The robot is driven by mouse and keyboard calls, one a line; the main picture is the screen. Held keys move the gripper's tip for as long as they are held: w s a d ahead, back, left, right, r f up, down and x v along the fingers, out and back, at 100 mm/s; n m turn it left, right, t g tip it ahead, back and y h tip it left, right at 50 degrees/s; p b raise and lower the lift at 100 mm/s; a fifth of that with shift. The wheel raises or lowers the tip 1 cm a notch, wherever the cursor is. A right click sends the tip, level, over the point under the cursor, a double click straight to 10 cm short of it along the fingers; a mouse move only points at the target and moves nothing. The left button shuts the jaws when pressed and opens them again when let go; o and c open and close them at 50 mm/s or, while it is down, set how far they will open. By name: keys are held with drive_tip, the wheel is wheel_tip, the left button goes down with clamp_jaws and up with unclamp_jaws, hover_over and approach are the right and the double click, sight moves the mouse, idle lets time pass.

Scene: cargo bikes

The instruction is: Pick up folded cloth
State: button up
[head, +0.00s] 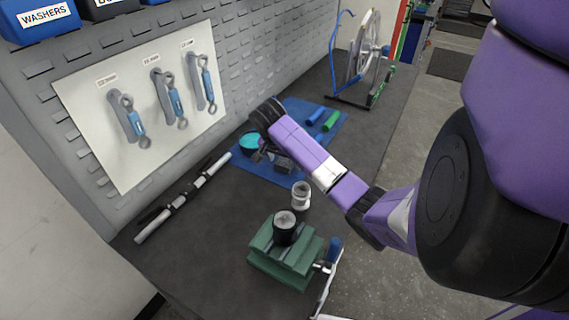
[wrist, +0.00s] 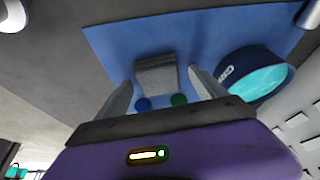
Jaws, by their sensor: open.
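The folded cloth (wrist: 155,72) is grey and lies on the blue mat (wrist: 110,42) in the wrist view. It shows between and just beyond my two fingers. My gripper (wrist: 160,84) is open, with one finger to each side of the cloth in the picture; I cannot tell whether they touch it. In the head view my gripper (head: 268,156) hangs low over the mat, beside the teal-lined bowl (head: 249,142). There the arm and fingers hide much of the cloth.
The bowl (wrist: 258,78) is close to the right finger in the wrist view. Blue (head: 315,115) and green (head: 331,120) cylinders lie on the mat. A pale cup (head: 301,196), a green vise (head: 285,255) and a wheel on a stand (head: 368,55) stand on the bench.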

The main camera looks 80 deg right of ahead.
drive_tip(key=shift+c, duration=0.2)
drive_tip(key=c, duration=1.4)
drive_tip(key=shift+r, duration=0.1)
